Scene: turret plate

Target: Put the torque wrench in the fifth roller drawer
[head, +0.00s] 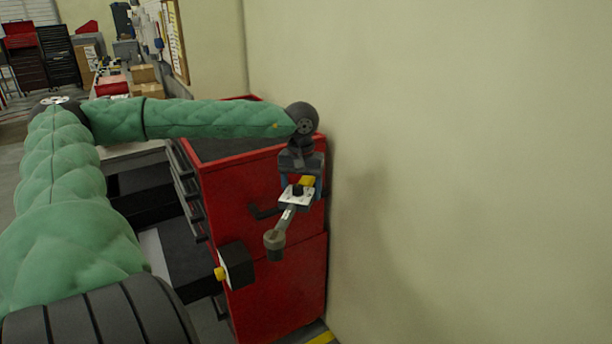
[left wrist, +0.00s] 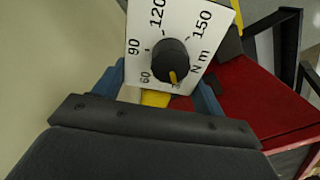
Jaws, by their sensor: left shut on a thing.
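My left gripper (head: 300,184) is shut on the torque wrench (head: 286,219) and holds it beside the side panel of the red roller cabinet (head: 230,190). The wrench slants down to the left, with a grey round head at its lower end. In the left wrist view its white dial plate (left wrist: 143,45), with numbers, "N m" and a black knob, sits at the blue fingers. The cabinet's drawer fronts face left. A dark drawer (head: 185,262) appears pulled out low down; which one cannot be told. My right gripper is not in view.
A black block with a yellow knob (head: 236,266) stands out at the cabinet's front edge, below left of the wrench. A plain wall (head: 440,130) is close on the right. A workbench with boxes (head: 145,73) and a dark cabinet (head: 62,68) are farther back.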

